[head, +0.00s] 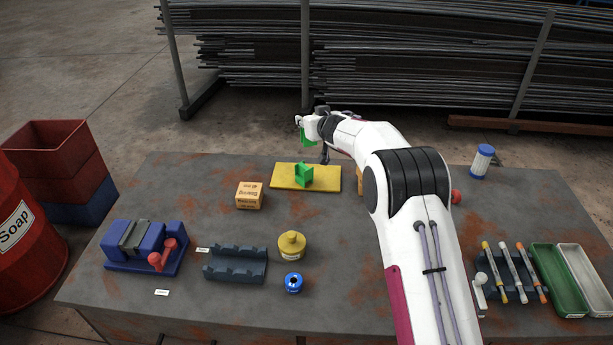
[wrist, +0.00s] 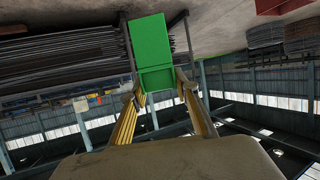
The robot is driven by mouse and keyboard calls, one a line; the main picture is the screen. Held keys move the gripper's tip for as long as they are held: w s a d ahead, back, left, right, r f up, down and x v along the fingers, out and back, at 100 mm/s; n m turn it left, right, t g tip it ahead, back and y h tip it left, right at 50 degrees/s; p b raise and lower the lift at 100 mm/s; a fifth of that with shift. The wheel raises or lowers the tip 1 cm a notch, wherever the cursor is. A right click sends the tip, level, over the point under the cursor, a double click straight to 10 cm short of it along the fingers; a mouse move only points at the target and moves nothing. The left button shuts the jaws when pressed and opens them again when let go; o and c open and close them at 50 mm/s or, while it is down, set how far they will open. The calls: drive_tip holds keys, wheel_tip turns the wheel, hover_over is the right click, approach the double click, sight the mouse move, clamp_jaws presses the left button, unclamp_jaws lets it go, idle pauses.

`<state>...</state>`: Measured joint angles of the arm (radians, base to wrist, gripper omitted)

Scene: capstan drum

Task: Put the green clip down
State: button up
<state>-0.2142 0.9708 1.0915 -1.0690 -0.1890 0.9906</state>
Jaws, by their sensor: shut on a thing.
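My gripper (head: 303,124) is raised above the far edge of the table, at the end of my white arm. It is shut on the green clip (head: 307,138), which hangs below the fingers in the head view. In the wrist view the green clip (wrist: 152,50) shows as a flat green block between the two fingers, clear of any surface. Another green piece (head: 303,174) with an angular shape sits on a yellow plate (head: 329,180) at the back middle of the table. My gripper and the held clip appear above and behind that plate.
On the table (head: 220,295) are a wooden block (head: 249,195), a yellow pot (head: 291,246), a blue ring-like part (head: 293,283), a dark cradle (head: 235,265) and a blue vise-like fixture (head: 146,246). Markers and trays (head: 566,280) lie at right. The table's back left is clear.

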drive_tip(key=shift+f, duration=0.15)
drive_tip(key=shift+f, duration=2.95)
drive_tip(key=shift+f, duration=0.15)
drive_tip(key=shift+f, duration=1.75)
drive_tip(key=shift+f, duration=0.15)
drive_tip(key=o, duration=1.1)
drive_tip(key=shift+r, duration=0.2)
drive_tip(key=shift+s, duration=0.15)
